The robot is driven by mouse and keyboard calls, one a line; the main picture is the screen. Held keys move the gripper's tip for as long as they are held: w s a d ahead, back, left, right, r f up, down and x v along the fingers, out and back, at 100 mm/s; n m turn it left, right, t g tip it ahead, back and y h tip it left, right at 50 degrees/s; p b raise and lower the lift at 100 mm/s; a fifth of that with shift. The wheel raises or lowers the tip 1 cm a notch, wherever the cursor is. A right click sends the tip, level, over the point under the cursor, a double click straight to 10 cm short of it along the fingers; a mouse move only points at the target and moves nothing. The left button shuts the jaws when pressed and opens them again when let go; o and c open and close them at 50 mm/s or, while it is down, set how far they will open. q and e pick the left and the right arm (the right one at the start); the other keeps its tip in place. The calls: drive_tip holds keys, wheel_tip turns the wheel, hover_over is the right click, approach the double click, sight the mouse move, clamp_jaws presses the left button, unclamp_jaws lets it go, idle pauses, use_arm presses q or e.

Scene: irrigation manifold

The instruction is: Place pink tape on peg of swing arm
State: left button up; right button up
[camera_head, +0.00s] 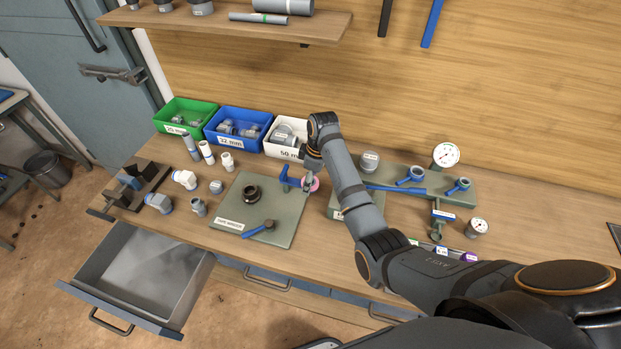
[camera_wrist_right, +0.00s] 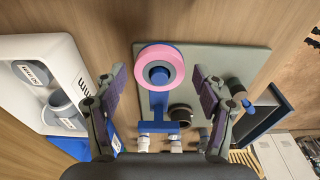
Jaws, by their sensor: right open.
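The pink tape (camera_head: 311,184) is a ring at the right edge of the grey-green tape-station board (camera_head: 283,226). In the right wrist view the pink tape (camera_wrist_right: 171,57) encircles the blue peg (camera_wrist_right: 159,75) of the blue swing arm (camera_wrist_right: 158,105). The swing arm (camera_head: 284,177) also shows in the head view, left of the tape. My right gripper (camera_wrist_right: 157,78) is open, its fingers apart on either side of the tape with visible gaps. In the head view my right gripper (camera_head: 312,174) is right at the tape and partly covers it. My left gripper is not in view.
A dark round fitting (camera_head: 250,193) and a blue-handled tool (camera_head: 259,229) are on the board. Green (camera_head: 183,128), blue (camera_head: 226,140) and white (camera_head: 271,149) bins stand behind. A gauge manifold (camera_head: 459,196) is to the right. An open drawer (camera_head: 140,270) juts out at front left.

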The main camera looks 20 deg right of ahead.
sight(316, 183)
drive_tip(key=shift+r, duration=0.4)
drive_tip(key=r, duration=0.1)
drive_tip(key=r+b, duration=0.1)
drive_tip(key=r, duration=0.3)
drive_tip(key=shift+s+d+r, duration=0.15)
drive_tip(key=shift+d+r, duration=0.1)
drive_tip(key=shift+d, duration=0.15)
use_arm(q)
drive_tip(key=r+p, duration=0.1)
drive_tip(key=p, duration=0.1)
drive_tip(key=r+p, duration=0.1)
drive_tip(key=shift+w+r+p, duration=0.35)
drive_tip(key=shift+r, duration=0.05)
use_arm(e)
wheel_tip(316, 183, up, 6)
drive_tip(key=shift+s+d+r, duration=0.15)
drive_tip(key=shift+s+d, duration=0.2)
drive_tip(key=shift+s, duration=0.05)
